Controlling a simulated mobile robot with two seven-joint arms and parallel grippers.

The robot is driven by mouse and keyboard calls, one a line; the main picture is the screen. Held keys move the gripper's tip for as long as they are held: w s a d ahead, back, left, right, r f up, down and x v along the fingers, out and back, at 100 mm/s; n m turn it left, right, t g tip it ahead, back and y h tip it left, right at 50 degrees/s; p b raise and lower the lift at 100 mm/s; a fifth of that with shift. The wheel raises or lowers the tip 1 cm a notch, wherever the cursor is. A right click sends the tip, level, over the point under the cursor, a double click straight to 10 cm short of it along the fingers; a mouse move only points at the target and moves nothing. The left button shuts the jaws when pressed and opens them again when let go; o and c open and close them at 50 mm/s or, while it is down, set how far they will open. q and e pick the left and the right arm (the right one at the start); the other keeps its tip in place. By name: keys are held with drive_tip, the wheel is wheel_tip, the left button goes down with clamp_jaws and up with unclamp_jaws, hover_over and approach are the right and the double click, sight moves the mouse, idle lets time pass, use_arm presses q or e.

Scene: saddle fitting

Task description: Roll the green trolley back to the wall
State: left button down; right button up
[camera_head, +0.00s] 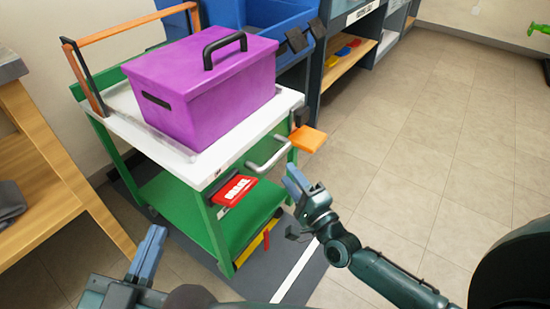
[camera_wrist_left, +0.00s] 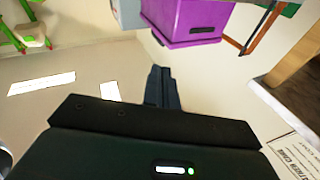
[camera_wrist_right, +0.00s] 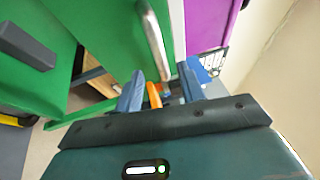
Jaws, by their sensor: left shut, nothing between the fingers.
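The green trolley (camera_head: 165,195) has a white top and stands on a dark floor mat near the wall. A purple lidded box (camera_head: 205,90) sits on top. The handle also shows in the right wrist view (camera_wrist_right: 154,38), above the fingers. My left gripper (camera_head: 150,255) is shut and empty, low at the trolley's front left.
An orange-topped part (camera_head: 307,138) sticks out at the trolley's right corner. A wooden bench (camera_head: 45,165) stands close on the left. A blue bin (camera_head: 280,35) and shelving (camera_head: 350,60) stand behind. The tiled floor (camera_head: 440,120) on the right is clear.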

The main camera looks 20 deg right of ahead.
sight(276, 154)
drive_tip(key=b+x, duration=0.1)
drive_tip(key=x, duration=0.6)
drive_tip(key=shift+w, duration=0.3)
drive_tip(key=shift+c, duration=0.3)
clamp_jaws()
